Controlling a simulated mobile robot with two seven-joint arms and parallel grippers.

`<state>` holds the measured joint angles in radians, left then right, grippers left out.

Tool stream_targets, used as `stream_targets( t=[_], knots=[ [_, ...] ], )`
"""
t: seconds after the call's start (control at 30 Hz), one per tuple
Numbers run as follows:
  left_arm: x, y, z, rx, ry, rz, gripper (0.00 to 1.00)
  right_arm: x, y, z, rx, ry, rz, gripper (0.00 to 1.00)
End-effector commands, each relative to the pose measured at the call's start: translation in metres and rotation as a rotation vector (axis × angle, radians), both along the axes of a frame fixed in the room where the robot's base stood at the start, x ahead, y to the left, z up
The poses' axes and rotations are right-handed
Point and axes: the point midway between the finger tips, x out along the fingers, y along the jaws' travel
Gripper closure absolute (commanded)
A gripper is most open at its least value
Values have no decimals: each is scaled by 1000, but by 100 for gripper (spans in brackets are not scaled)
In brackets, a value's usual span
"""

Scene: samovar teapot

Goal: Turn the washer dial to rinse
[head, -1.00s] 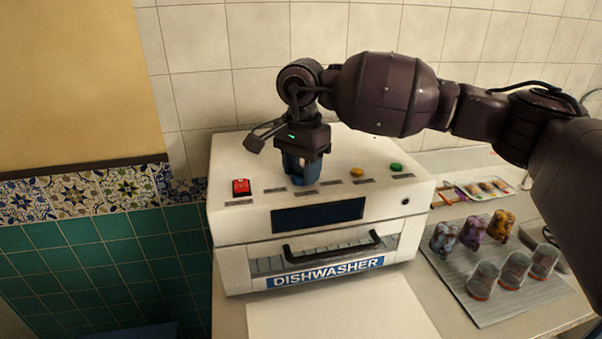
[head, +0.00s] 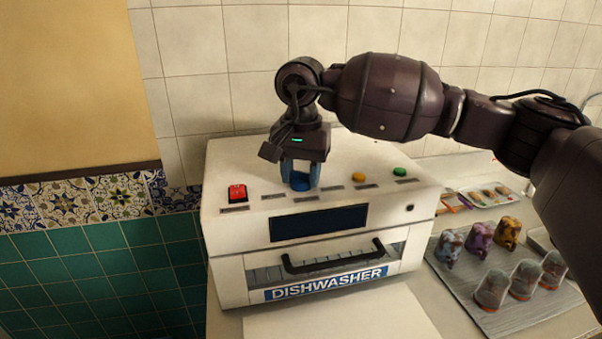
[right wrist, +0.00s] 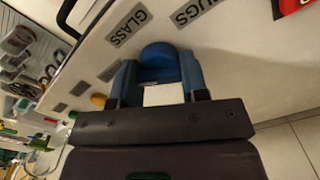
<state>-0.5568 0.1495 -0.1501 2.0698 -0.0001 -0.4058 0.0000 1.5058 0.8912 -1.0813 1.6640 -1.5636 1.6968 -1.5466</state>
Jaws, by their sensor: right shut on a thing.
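A white machine (head: 225,262) marked DISHWASHER stands on the counter. A round blue dial (head: 300,185) sits on its top panel, low between the fingers of my right gripper (head: 300,179). The right wrist view shows the blue dial (right wrist: 158,54) with the right gripper's blue fingers (right wrist: 160,78) shut on its sides. Labels reading GLASS (right wrist: 128,24) and MUGS (right wrist: 197,8) lie around the dial; other labels are too small to read. The dial's pointing direction is unclear. My left gripper is not in view.
A red switch (head: 237,192) is left of the dial; yellow (head: 359,177) and green (head: 399,171) buttons are to the right. A handle (head: 333,262) crosses the machine's front. Several mugs and glasses stand on a grey mat (head: 540,312) at right.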

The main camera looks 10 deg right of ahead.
Motion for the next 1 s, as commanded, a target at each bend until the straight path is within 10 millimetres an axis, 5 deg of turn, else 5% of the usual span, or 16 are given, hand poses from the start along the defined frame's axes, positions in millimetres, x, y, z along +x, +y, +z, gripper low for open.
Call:
stream_targets(
  t=[0.2, 0.23, 0.4, 0.73, 1.0],
  knots=[
    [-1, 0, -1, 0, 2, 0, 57, 1, 0, 4, 2, -7, 0, 83],
    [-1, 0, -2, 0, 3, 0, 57, 1, 0, 4, 2, -7, 0, 56],
    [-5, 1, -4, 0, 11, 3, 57, 0, 0, 3, 2, -5, 0, 34],
    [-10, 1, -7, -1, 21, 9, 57, 0, 0, 5, 1, -3, -1, 34],
    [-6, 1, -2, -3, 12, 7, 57, 1, 0, 45, 1, -6, -1, 34]
  ],
)
